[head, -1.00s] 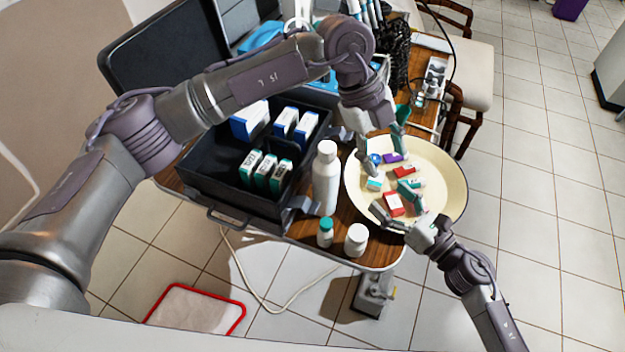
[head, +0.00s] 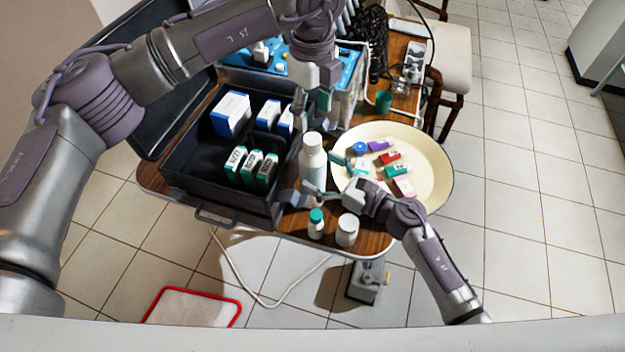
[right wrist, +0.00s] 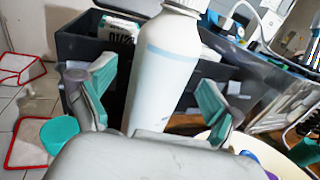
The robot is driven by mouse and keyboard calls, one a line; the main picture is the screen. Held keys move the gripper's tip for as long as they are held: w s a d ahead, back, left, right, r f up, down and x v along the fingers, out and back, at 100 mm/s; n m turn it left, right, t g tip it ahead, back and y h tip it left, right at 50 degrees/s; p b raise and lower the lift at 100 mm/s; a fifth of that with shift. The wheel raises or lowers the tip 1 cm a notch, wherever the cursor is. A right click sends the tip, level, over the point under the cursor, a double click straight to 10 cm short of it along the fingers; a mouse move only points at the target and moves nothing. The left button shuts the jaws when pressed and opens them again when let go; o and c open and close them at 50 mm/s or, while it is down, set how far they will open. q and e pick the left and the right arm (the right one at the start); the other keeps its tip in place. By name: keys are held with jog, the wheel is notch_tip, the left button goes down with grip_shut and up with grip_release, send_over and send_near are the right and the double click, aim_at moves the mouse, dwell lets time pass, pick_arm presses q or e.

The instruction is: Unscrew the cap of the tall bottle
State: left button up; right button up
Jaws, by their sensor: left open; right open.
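The tall bottle (head: 313,168) is white and stands upright on the wooden table, between the black case and the cream dish. Its white cap (head: 312,139) is on top; only its lower edge shows at the top of the right wrist view. My right gripper (head: 328,176) is open, with its fingers on either side of the bottle's body. In the right wrist view the bottle (right wrist: 163,75) stands between the spread teal-padded fingers, with a visible gap at the right finger. My left gripper (head: 311,101) is open and points down, just above and behind the cap.
A small teal-capped bottle (head: 316,228) and a white jar (head: 347,232) stand near the table's front edge. The cream dish (head: 437,175) on the right holds several small boxes. The black case (head: 190,190) on the left holds blue and green boxes. A green cup (head: 383,102) stands behind.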

jog(key=shift+x, duration=1.3)
